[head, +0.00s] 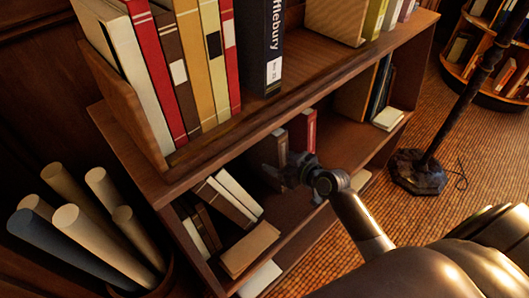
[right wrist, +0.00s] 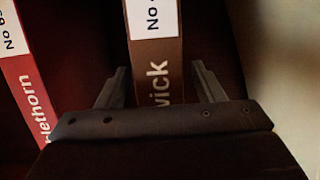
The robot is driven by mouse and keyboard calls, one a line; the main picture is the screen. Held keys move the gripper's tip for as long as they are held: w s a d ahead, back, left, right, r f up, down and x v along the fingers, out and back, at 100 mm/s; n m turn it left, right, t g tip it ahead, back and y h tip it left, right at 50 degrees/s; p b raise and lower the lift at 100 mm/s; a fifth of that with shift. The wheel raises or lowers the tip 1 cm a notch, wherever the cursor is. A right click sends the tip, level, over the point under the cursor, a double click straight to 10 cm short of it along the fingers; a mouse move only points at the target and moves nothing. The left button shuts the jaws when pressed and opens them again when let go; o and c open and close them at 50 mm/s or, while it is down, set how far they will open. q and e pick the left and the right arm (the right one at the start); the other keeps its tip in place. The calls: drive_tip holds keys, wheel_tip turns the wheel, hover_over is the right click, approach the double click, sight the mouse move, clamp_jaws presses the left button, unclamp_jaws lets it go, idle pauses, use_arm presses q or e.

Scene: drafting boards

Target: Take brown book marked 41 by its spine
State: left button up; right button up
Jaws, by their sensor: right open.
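The brown book (right wrist: 157,60) stands in front of my right gripper in the right wrist view. Its spine faces me, with a white label cut off after "No 4" and letters ending in "wick". In the head view it appears as a brown spine (head: 276,146) on the lower shelf, its lower part hidden by the gripper. My right gripper (right wrist: 160,80) is open, with one finger on each side of the spine and visible gaps beside it. In the head view the right gripper (head: 283,174) is at the shelf opening. My left gripper is out of view.
A red book (right wrist: 28,85) stands beside the brown one; it also shows in the head view (head: 303,130). The upper shelf board (head: 220,137) overhangs the space. Leaning books (head: 225,200) are to the left, rolled papers (head: 95,235) farther left, a lamp base (head: 418,172) to the right.

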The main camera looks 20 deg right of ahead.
drive_tip(key=shift+x, duration=0.95)
clamp_jaws()
drive_tip(key=shift+r, duration=0.2)
